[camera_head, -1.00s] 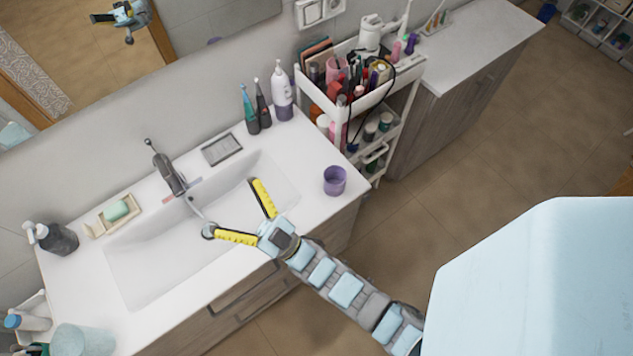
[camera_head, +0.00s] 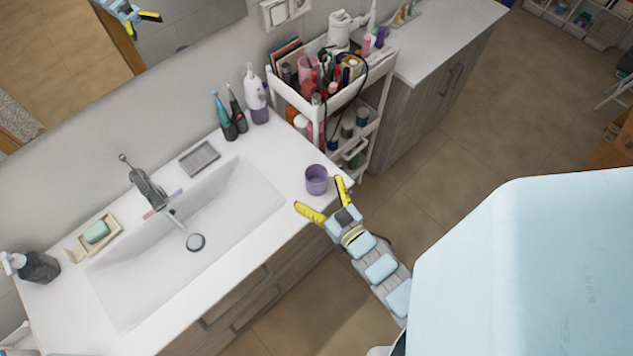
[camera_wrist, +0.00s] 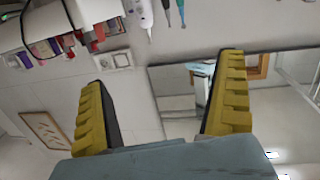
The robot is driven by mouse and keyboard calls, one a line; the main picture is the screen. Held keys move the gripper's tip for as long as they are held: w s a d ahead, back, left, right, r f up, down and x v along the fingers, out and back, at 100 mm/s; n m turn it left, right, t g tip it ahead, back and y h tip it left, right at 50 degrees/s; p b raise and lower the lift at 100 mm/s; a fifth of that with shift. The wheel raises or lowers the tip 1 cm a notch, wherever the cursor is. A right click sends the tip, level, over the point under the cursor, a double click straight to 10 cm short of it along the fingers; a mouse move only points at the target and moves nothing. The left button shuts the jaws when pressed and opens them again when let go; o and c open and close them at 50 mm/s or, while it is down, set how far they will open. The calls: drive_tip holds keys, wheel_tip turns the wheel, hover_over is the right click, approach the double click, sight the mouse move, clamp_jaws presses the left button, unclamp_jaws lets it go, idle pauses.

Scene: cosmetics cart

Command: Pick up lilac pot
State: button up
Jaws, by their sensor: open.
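The lilac pot (camera_head: 316,179) is a small purple cup standing upright near the right front edge of the white sink counter in the head view. My gripper (camera_head: 326,201) is open and empty, its yellow-padded fingers apart, just in front of and below the pot in the picture. One finger is to the pot's right and the other to its lower left. I cannot tell if they touch the pot. In the wrist view the open fingers (camera_wrist: 162,100) show with nothing between them, and I do not see the pot there.
The basin (camera_head: 190,235) and faucet (camera_head: 146,187) are left of the pot. Toothbrushes (camera_head: 229,118) and a white-purple bottle (camera_head: 256,96) stand at the counter's back. A loaded white cart (camera_head: 323,107) is behind and right of the pot. A mirror (camera_head: 180,22) hangs above.

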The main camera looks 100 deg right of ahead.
drive_tip(key=s+a+f+m+g+y, duration=0.2)
drive_tip(key=s+a+f+g, duration=0.15)
drive_tip(key=s+f, duration=0.3)
drive_tip(key=b, duration=0.5)
approach(321, 187)
drive_tip(key=shift+x, duration=6.8)
drive_tip(key=shift+s, duration=0.1)
drive_tip(key=shift+c, duration=0.3)
drive_tip(key=c, duration=1.2)
